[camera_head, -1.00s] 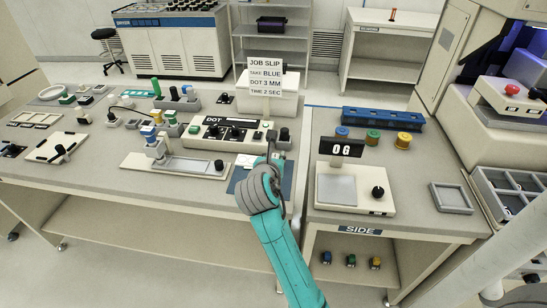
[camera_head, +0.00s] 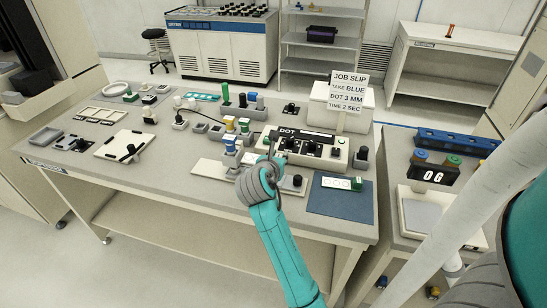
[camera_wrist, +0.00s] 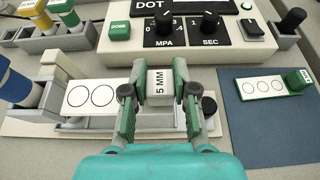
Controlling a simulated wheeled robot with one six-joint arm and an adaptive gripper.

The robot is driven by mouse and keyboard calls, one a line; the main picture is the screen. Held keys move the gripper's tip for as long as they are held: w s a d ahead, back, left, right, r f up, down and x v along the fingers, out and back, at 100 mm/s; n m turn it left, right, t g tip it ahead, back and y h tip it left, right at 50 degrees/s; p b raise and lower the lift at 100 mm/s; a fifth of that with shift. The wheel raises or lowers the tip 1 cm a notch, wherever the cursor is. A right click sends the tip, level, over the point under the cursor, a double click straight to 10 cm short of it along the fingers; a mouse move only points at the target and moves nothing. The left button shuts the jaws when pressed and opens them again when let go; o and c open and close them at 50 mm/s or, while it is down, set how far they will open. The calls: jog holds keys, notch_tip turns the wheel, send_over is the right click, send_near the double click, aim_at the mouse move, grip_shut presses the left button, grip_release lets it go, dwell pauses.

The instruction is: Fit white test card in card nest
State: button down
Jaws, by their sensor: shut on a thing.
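The white test card (camera_wrist: 90,97) shows two black circles, and its white grip block (camera_wrist: 158,82) reads 5 MM. My gripper (camera_wrist: 157,88) is shut on that block, and the card reaches left from the jaws. It is over the light plate with the card nest (camera_wrist: 30,127), which has a long recess and a dark knob at its right end. I cannot tell whether the card is seated or just above the recess.
A blue mat (camera_head: 340,205) to the right holds a card with a green block (camera_head: 356,183). The DOT control box (camera_head: 305,150) stands just behind the nest. A blue-topped syringe (camera_head: 230,143) stands at its left.

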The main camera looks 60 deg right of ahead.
jog(key=shift+f, duration=0.15)
jog(key=shift+f, duration=2.25)
jog(key=shift+f, duration=0.15)
jog(key=shift+f, duration=0.65)
jog(key=shift+f, duration=0.4)
jog(key=c, duration=0.8)
grip_release()
jog(key=v, duration=1.2)
